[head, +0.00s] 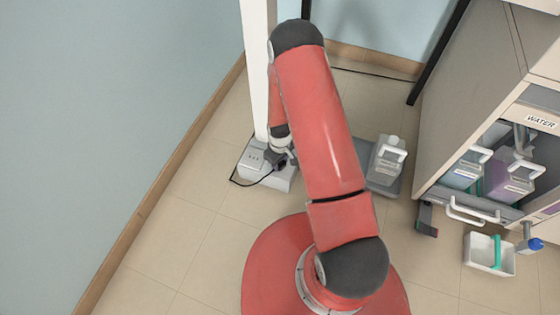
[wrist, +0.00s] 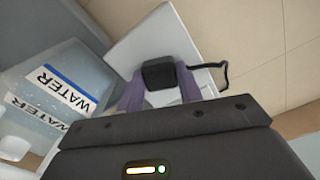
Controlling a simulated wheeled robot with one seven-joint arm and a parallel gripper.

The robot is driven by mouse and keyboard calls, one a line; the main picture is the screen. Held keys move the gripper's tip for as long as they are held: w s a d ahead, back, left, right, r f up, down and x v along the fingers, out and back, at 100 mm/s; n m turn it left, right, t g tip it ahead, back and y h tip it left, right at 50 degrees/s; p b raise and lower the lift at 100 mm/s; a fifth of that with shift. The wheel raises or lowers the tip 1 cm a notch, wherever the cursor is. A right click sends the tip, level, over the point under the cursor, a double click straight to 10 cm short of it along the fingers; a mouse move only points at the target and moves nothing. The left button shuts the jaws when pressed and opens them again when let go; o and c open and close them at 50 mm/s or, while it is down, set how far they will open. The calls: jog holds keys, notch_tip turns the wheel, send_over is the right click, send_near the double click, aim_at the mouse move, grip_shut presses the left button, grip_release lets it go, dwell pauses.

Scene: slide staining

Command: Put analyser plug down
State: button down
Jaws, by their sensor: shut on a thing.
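The analyser plug is a small black block with a black cable, centred in the wrist view (wrist: 160,73). My gripper (wrist: 160,92) is shut on it, with one purple finger on each side. In the head view my gripper (head: 279,158) is low over a white socket box (head: 252,160) on the floor. The box's pale top also shows behind the plug in the wrist view (wrist: 145,38). The cable (head: 240,183) loops past the box's left front corner. I cannot tell whether the plug touches the box, and its underside is hidden.
A white post (head: 256,70) rises right behind the box. A water container (head: 387,158) stands on a grey tray (head: 384,187) to the right. A cabinet (head: 455,90) with containers and a white bin (head: 489,254) are farther right. Floor at left front is clear.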

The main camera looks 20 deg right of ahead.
jog(key=c, duration=0.9)
grip_release()
jog(key=shift+c, duration=0.2)
